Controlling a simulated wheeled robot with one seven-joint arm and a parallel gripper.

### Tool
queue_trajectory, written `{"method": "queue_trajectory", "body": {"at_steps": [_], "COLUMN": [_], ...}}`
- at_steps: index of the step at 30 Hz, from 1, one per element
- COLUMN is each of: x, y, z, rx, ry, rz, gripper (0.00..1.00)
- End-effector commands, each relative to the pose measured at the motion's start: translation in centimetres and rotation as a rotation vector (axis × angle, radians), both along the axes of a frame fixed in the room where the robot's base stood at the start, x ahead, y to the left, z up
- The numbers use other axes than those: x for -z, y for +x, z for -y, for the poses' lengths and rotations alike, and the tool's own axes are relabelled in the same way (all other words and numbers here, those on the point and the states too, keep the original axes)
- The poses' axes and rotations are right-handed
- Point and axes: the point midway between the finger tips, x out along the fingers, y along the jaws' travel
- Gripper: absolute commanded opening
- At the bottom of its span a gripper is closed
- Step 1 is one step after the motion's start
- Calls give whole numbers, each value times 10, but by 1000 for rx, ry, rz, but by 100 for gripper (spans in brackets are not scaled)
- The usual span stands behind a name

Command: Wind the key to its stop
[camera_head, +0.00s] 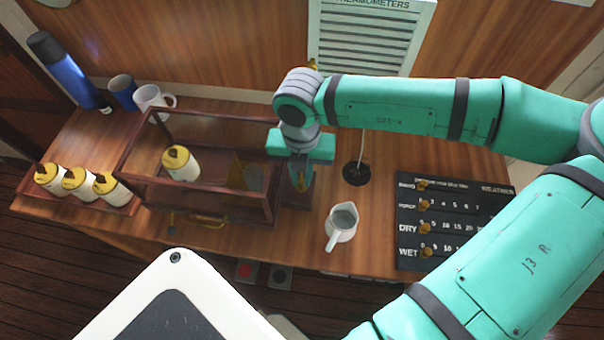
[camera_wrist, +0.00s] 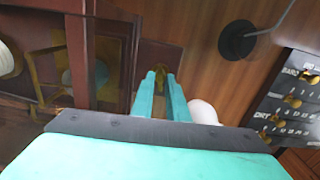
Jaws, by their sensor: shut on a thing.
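A wooden case with glass panes (camera_head: 225,202) stands on the desk, with a white drum with a yellow top (camera_head: 183,165) inside it. My gripper (camera_head: 301,184) points down at the right end of the case. In the wrist view my gripper (camera_wrist: 161,78) has its two teal fingers close together on a small brass key (camera_wrist: 161,71), beside the case's dark wood frame (camera_wrist: 114,55). The fingers hide most of the key, and its turn angle cannot be told.
A white jug (camera_head: 341,224) stands just right of my gripper, and a black lamp base (camera_head: 355,173) behind it. A black board with brass knobs (camera_head: 450,224) lies further right. Several yellow-topped drums (camera_head: 77,182), two mugs (camera_head: 152,98) and a blue flask (camera_head: 65,72) are left.

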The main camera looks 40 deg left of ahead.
Motion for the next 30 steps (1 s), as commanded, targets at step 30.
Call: {"method": "queue_trajectory", "body": {"at_steps": [30], "x": [-25], "y": [2], "z": [1], "rx": [4], "ry": [0], "rz": [6], "gripper": [32]}}
